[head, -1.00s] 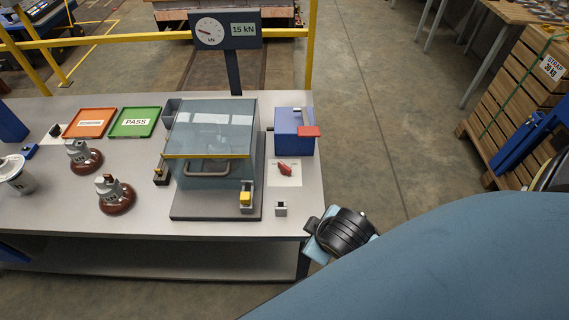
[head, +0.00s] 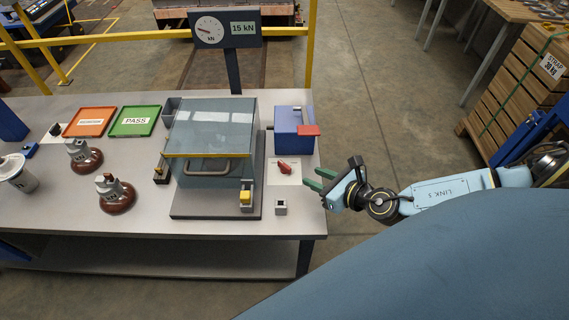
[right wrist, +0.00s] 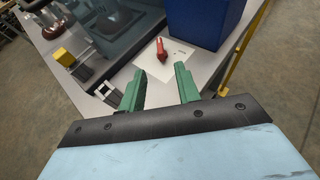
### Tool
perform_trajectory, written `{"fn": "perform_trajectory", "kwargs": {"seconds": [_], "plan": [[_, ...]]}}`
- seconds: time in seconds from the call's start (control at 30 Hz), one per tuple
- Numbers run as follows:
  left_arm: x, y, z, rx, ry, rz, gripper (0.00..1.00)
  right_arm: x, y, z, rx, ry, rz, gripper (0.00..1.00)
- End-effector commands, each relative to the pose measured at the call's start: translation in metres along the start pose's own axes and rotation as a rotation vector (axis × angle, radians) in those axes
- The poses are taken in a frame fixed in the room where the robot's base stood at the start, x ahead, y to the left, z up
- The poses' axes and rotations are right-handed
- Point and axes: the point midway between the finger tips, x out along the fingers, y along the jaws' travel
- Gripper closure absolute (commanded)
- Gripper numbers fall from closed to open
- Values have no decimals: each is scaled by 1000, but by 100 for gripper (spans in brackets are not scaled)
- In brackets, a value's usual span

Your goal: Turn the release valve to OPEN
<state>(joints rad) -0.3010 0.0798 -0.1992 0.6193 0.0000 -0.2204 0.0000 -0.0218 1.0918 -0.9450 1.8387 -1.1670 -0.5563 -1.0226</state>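The release valve is a small red handle (head: 284,169) on a white plate (head: 286,180) near the table's right edge, in front of the blue box (head: 292,131). The handle also shows in the right wrist view (right wrist: 161,48), ahead of the fingers. The lettering on the plate is too small to read. My right gripper (head: 308,178) is open, with its two green fingers pointing left toward the handle, just right of it and not touching. In the right wrist view the fingers (right wrist: 159,88) are apart and hold nothing. My left gripper is not in view.
A clear-lidded test chamber (head: 212,130) stands left of the valve, with a yellow button (head: 245,197) at its front. A small grey switch block (head: 281,207) sits in front of the plate. A red lever (head: 309,131) juts from the blue box. Insulators (head: 117,200) stand at left.

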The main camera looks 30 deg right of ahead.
Motion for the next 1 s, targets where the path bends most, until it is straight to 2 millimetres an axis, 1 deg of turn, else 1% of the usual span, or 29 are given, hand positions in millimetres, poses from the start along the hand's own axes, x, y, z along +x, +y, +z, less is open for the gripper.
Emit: {"fn": "perform_trajectory", "kwargs": {"seconds": [0.17, 0.4, 0.5, 0.6, 0.7, 0.8, 1.0], "plan": [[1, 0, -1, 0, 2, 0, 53, 28, 1, 2, 4, -5, -1, 67], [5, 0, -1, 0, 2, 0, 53, 80, 1, 1, 8, -5, -2, 67], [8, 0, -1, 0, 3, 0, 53, 99, 0, 1, 8, -4, -3, 67], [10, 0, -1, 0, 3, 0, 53, 113, 1, 0, 8, -3, -2, 67], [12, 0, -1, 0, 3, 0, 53, 122, 0, 0, 8, -3, -3, 67], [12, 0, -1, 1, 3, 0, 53, 127, 0, 0, 8, -1, -3, 67], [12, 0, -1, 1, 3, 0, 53, 129, 1, 0, 9, -1, -2, 67]]}}
